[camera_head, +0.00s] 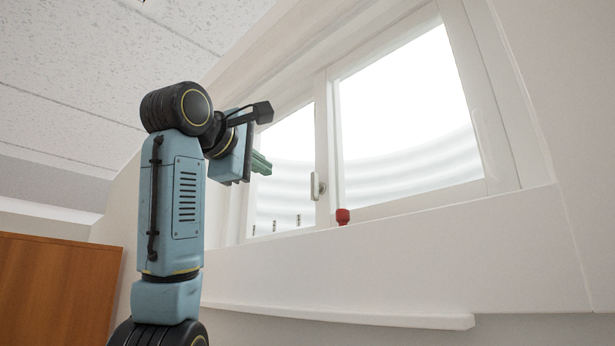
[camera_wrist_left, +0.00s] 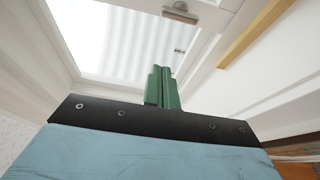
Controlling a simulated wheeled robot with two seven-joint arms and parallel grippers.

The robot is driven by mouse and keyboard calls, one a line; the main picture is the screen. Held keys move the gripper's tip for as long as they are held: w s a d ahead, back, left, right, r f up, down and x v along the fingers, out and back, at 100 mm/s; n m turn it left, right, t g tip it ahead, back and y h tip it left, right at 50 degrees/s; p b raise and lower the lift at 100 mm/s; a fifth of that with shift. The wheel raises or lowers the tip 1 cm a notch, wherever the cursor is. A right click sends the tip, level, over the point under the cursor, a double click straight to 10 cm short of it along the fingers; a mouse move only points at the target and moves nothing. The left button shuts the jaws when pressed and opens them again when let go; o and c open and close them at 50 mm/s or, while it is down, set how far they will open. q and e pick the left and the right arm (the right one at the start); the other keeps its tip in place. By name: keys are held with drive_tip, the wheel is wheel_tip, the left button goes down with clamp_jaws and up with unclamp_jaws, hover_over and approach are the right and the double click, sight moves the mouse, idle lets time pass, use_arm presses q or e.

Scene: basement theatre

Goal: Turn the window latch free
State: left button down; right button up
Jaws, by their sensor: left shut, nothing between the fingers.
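The window has two bright panes in a white frame (camera_head: 328,140). A small pale latch handle (camera_head: 317,186) sits on the middle upright between the panes. Another slim white handle (camera_head: 479,128) is on the right side of the frame. My left gripper (camera_head: 262,163) has green fingers, shut and empty. It is up and to the left of the middle latch, in front of the left pane, and apart from it. In the left wrist view the shut fingers (camera_wrist_left: 162,88) point toward the window, and a pale handle (camera_wrist_left: 180,14) shows near the top edge. My right gripper is not in view.
A small red object (camera_head: 343,216) stands on the window's lower ledge, just right of the middle upright. A white shelf edge (camera_head: 340,316) runs below the window. A brown wooden panel (camera_head: 55,290) is at the lower left. The sloped ceiling (camera_head: 90,80) is close above my arm.

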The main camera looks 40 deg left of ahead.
sight(317, 187)
use_arm(q)
drive_tip(key=w+d+p, duration=0.1)
drive_tip(key=w+p, duration=0.4)
drive_tip(key=w, duration=0.4)
drive_tip(key=shift+w+d, duration=0.25)
drive_tip(key=shift+d, duration=0.05)
idle(0.4)
drive_tip(key=shift+m, duration=0.7)
